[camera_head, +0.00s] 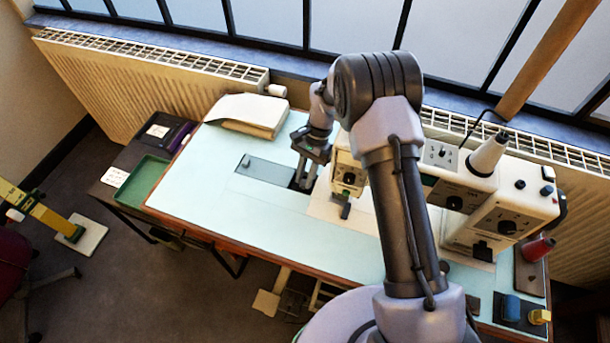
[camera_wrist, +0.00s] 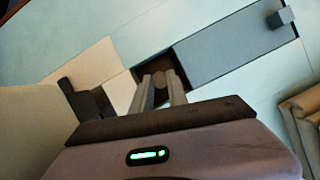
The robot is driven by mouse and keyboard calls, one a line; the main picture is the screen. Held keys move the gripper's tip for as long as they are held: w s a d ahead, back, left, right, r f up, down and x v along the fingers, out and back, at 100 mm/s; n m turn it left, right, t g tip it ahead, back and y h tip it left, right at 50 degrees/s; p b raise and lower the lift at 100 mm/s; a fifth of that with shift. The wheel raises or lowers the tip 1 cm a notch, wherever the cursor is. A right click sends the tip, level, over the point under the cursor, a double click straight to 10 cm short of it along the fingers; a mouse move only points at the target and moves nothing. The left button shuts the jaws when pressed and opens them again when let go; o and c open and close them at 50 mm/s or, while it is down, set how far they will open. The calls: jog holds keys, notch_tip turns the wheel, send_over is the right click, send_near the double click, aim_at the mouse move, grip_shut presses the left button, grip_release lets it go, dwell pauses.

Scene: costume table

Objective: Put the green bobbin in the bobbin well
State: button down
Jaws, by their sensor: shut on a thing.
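My gripper (camera_head: 307,178) points down over the left-hand side of the sewing machine (camera_head: 349,172), its fingers close together at the bobbin well. In the wrist view the fingertips (camera_wrist: 161,84) are at the dark opening of the bobbin well (camera_wrist: 145,71). The grey slide plate (camera_head: 268,169) lies to the left of the well and leaves it uncovered; it also shows in the wrist view (camera_wrist: 225,42). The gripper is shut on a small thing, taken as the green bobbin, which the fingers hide. I cannot tell how deep it sits in the well. No green bobbin shows elsewhere.
The machine's needle end stands close to the right of my gripper. A folded cloth stack (camera_head: 247,114) lies behind it. An empty green tray (camera_head: 144,182) is at the far left. Blue (camera_head: 512,307), yellow (camera_head: 540,317) and red (camera_head: 538,249) spools are at the right. The table's front left is clear.

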jog(key=shift+f, duration=0.1)
dwell(0.3)
jog(key=c, duration=1.2)
grip_release()
jog(key=p+v, duration=0.6)
jog(key=v, duration=1.1)
jog(key=shift+r, duration=0.3)
